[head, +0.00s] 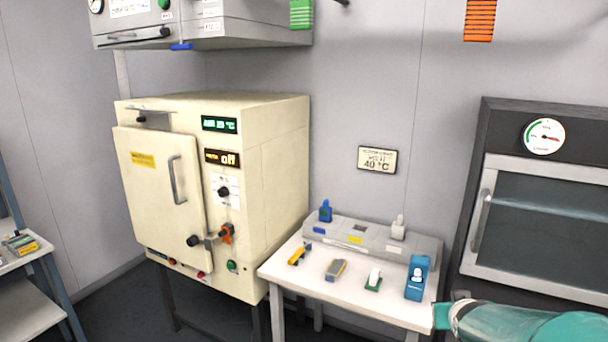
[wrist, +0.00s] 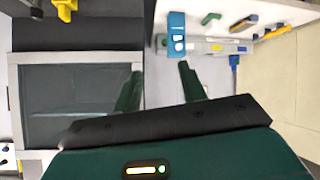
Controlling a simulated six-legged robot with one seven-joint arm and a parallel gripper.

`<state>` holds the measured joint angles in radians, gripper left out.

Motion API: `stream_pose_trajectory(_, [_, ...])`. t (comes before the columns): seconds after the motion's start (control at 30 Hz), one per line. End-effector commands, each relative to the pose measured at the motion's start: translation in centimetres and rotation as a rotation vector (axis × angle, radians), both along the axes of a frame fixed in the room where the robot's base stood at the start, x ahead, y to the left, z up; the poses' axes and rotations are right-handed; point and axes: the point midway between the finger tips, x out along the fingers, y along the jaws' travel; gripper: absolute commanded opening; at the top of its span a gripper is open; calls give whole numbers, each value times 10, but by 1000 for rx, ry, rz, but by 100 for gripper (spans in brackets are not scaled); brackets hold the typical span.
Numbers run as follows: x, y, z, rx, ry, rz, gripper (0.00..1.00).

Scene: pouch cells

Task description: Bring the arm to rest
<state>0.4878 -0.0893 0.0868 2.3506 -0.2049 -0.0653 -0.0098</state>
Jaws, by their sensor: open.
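My arm, teal with a pale joint, shows at the bottom right of the head view, in front of the dark cabinet's lower part and by the table's right end. My gripper (wrist: 160,72) shows in the wrist view as two dark green fingers standing apart, with nothing between them. The fingers point toward the gap between the windowed cabinet and the small table. They touch nothing that I can see. In the head view I cannot make out the fingers.
A white table (head: 286,269) holds a grey fixture (head: 378,241), a blue block (head: 417,278) and several small items. A cream oven (head: 276,160) with its door shut stands left. A dark cabinet (head: 492,137) with a glass door stands right. A shelf (head: 25,310) is far left.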

Motion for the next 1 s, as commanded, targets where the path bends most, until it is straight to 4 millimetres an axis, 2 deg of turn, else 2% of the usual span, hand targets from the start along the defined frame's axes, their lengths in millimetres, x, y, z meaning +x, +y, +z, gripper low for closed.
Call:
stream_pose_trajectory(0.03, [-9,21,12,9,22,17,42])
stream_pose_trajectory(0.2, [-51,80,35,65,127,55,42])
stream_pose_trajectory(0.4, [-118,144,50,143,257,124,42])
stream_pose_trajectory(0.5, [-152,168,54,180,321,164,42])
stream_pose_trajectory(0.6, [-179,185,55,208,372,198,42])
stream_pose_trajectory(0.7, [-195,193,55,222,403,217,42])
stream_pose_trajectory(0.97, [-199,195,54,227,416,221,42])
stream_pose_trajectory(1.0, [-199,195,54,227,416,221,36])
